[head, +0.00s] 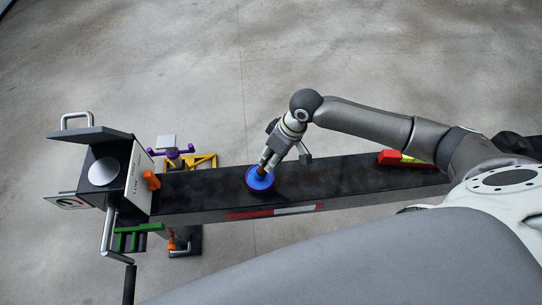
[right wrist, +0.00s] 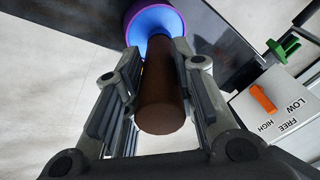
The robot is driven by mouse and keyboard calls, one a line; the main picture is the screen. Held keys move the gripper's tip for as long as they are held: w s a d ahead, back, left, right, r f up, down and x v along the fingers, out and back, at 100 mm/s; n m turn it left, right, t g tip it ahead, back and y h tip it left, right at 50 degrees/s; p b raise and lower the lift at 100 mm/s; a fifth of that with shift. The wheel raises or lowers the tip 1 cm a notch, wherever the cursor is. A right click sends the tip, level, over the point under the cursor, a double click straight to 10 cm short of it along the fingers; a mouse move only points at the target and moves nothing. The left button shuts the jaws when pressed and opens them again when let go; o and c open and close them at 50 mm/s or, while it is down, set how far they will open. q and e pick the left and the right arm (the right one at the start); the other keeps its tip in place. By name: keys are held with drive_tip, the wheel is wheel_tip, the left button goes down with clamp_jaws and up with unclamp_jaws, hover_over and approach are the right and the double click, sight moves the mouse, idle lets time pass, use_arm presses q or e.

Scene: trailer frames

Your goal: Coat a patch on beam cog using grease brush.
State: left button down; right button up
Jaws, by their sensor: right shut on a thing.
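My right gripper (head: 267,163) is over the middle of a black beam, shut on a brown cylindrical handle, apparently the grease brush (right wrist: 163,95). In the right wrist view the handle lies between both fingers. Its far end meets a round blue piece with a purple rim (right wrist: 154,26), seen in the head view as a blue disc (head: 260,184) at the beam's top. I cannot tell whether this is part of the brush or a separate pot or cog. Any bristles are hidden. I cannot make out a toothed cog. My left gripper is not in view.
The black beam (head: 345,181) has a red and white stripe on its side. A box with an orange switch (head: 151,181) stands at its left end, with green and purple parts nearby. A red and yellow block (head: 403,159) lies farther right. Concrete floor (head: 240,80) surrounds it.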

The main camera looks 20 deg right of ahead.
drive_tip(key=shift+s+f+p, duration=0.1)
drive_tip(key=shift+p, duration=0.25)
idle(1.2)
wheel_tip(320, 180, up, 7)
drive_tip(key=p, duration=0.8)
idle(0.8)
